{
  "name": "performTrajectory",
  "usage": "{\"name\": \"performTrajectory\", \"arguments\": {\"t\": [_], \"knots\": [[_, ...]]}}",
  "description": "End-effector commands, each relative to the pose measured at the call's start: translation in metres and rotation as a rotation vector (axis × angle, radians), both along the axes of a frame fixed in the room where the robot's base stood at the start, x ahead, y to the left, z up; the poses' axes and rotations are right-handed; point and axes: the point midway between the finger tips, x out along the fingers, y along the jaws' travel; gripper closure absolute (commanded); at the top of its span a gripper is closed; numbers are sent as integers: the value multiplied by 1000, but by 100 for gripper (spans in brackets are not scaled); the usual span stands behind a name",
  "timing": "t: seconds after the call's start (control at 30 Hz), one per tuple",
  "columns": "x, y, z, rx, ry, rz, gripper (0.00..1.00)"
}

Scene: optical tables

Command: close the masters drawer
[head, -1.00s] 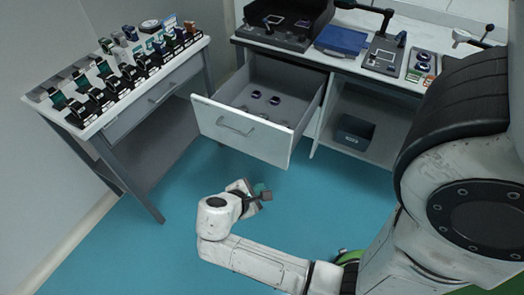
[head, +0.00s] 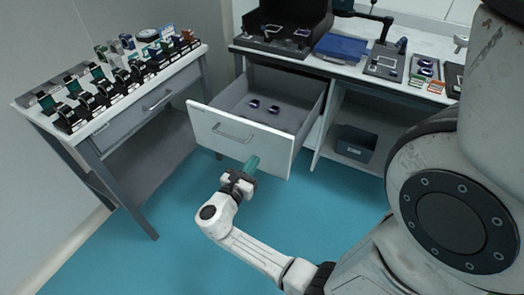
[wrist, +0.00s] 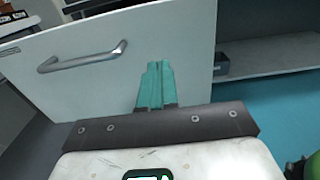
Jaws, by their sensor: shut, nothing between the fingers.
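The open drawer (head: 240,138) is pulled well out from the bench in the head view, with a white front and a grey bar handle (head: 233,134). In the wrist view the teal fingertips (wrist: 155,72) are together and empty, in front of the white drawer front (wrist: 120,75). The handle (wrist: 82,58) is to their left. I cannot tell whether the fingertips touch the front.
A side table (head: 112,100) with rows of watch-like items on stands is at the left, its own drawer shut. Right of the open drawer is an open shelf with a dark bin (head: 355,143). A blue case (head: 341,47) lies on the bench. The teal floor in front is clear.

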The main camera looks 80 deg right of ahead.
Motion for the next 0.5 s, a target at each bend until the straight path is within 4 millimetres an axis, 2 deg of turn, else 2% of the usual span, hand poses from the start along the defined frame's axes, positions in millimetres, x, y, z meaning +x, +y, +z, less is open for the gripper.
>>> {"name": "performTrajectory", "arguments": {"t": [0.1, 0.23, 0.5], "knots": [[-7, -23, 0, 0, 0, -4, 100], [-11, -43, 0, 0, -1, -3, 100], [-15, -61, 0, 1, -1, -1, 100]]}}
